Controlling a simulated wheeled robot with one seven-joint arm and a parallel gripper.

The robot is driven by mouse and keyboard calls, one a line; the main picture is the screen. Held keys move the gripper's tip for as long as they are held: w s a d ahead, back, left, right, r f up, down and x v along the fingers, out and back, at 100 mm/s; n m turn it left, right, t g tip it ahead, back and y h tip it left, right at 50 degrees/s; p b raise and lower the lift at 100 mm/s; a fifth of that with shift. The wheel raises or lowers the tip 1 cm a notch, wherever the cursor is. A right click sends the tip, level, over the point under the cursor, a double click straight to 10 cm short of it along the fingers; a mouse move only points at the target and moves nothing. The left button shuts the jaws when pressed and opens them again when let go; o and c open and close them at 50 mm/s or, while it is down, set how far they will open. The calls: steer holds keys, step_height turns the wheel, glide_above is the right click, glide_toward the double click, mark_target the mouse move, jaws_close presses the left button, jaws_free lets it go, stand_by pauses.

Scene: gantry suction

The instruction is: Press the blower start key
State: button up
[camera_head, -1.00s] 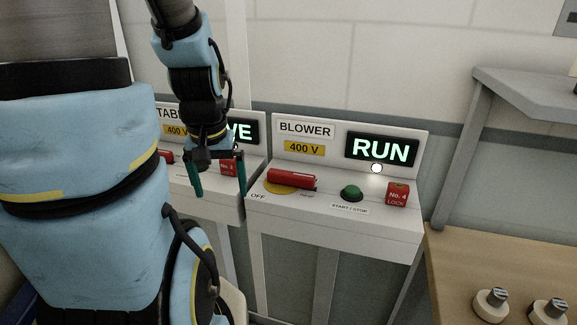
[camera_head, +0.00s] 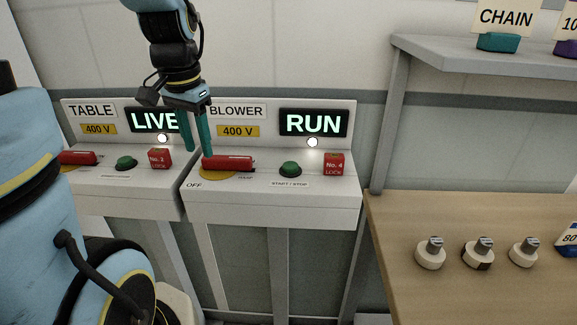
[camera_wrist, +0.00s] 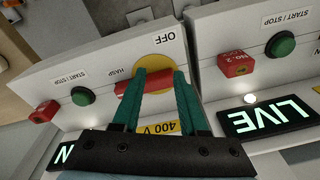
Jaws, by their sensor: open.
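The blower start key is a green button (camera_head: 290,169) labelled START / STOP on the white BLOWER panel (camera_head: 290,208). It also shows in the wrist view (camera_wrist: 82,96), left of my fingers. The blower display (camera_head: 313,123) reads RUN, with a lit white lamp (camera_head: 312,142) below it. My gripper (camera_head: 198,153) is open and empty, its two teal fingers pointing down at the left end of the blower panel. In the wrist view its fingertips (camera_wrist: 160,76) overlap the red switch handle (camera_wrist: 132,94); contact cannot be told.
The red handle (camera_head: 228,162) lies left of the green button, and a red No. 4 lock (camera_head: 334,164) stands right of it. The TABLE panel (camera_head: 120,203), reading LIVE, has its own green button (camera_head: 126,163). A wooden bench (camera_head: 480,220) and grey shelf (camera_head: 480,70) stand right.

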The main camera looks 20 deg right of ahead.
steer(key=d+r+m, duration=0.1)
steer(key=d+m, duration=0.1)
steer(key=d, duration=0.1)
steer(key=d+r+m+b, duration=0.1)
steer(key=d+r+m, duration=0.1)
steer(key=d, duration=0.1)
steer(key=d+r+m+b, duration=0.1)
steer(key=d+m, duration=0.2)
steer(key=d, duration=0.1)
steer(key=shift+s+r, duration=0.15)
steer(key=shift+s, duration=0.25)
steer(key=c, duration=0.4)
steer(key=s+d+r+m, duration=0.1)
steer(key=d+m, duration=0.1)
steer(key=s+d+r+m+b, duration=0.1)
steer(key=d+r+m, duration=0.1)
steer(key=d, duration=0.1)
steer(key=s+d+r+m, duration=0.2)
steer(key=shift+d+r+m+g, duration=0.1)
steer(key=shift+d+m+g, duration=0.2)
steer(key=shift+m, duration=0.1)
jaws_close()
